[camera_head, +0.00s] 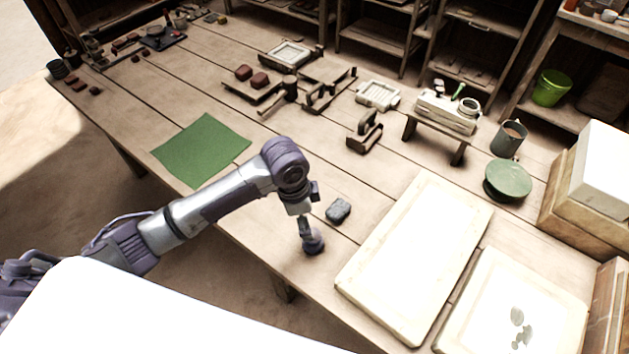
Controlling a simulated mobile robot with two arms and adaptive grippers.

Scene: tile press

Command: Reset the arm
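My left arm comes in from the left and bends down at its wrist over the front edge of the wooden table (262,232). My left gripper (311,236) points down near that edge, seen small and from the side. A dark rounded shape is at its tip; I cannot tell whether this is part of the fingers or a separate thing, or whether the fingers are open. A dark grey-blue lump (338,210) lies on the table just right of the gripper, apart from it. My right arm and gripper are not in view.
A green mat (203,149) lies behind my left arm. Right of the gripper are a large pale board (418,255) and a second board (515,310). Wooden tools, a small bench (446,112) and a green-topped round pot (507,180) stand farther back. Shelves line the back.

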